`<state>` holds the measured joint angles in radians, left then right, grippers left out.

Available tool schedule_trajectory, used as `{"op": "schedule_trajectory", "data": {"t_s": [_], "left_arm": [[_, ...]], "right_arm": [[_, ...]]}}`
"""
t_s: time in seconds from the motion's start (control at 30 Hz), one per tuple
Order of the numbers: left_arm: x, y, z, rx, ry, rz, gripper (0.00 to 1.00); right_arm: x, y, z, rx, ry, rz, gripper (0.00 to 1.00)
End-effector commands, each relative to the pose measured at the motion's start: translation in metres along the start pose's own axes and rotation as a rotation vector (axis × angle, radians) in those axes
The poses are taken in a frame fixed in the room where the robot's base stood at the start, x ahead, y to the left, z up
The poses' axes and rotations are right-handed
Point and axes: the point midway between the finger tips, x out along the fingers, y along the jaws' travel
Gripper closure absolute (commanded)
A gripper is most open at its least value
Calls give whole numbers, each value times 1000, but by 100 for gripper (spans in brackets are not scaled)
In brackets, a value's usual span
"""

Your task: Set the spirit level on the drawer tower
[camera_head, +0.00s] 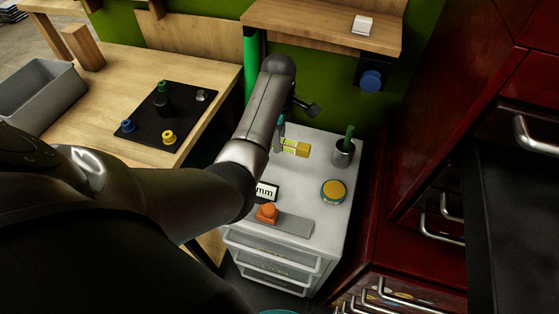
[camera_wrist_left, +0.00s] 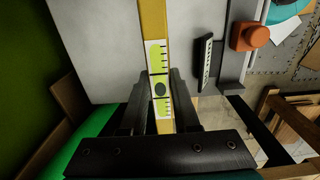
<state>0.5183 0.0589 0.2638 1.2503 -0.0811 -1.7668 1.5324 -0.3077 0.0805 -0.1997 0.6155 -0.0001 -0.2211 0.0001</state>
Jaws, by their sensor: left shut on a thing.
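The spirit level (camera_head: 303,149) is yellow with a pale vial label. It also shows in the left wrist view (camera_wrist_left: 153,22), running up between my fingers. My left gripper (camera_head: 283,135) is shut on it, near the label, and my forearm hides part of the level in the head view. The drawer tower (camera_head: 318,205) is a pale grey cabinet with drawers at its front. The level is over the back part of its top; I cannot tell whether it touches the surface. My right gripper is not in view.
On the tower top are a cup with a green item (camera_head: 343,152), a round yellow tin (camera_head: 333,192), an orange object (camera_head: 267,213) on a grey strip (camera_head: 295,225) and an "mm" block (camera_head: 266,191). A wooden shelf (camera_head: 325,28) overhangs behind; red cabinets (camera_head: 420,235) stand right.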

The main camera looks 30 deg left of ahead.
Motion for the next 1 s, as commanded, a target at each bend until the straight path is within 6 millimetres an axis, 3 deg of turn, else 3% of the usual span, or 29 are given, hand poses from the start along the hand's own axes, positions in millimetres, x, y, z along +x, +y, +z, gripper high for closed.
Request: {"op": "schedule_trajectory", "data": {"t_s": [0.03,0.2,0.4,0.6,1.0], "left_arm": [[18,0,0,0,1,-3,100],[51,0,0,-2,1,-1,100],[67,0,0,-1,0,1,100],[98,0,0,0,0,-1,100],[104,1,0,-1,0,2,100]], "right_arm": [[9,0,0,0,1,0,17],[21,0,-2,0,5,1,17],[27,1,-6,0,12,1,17],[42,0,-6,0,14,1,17],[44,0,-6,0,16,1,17]]}}
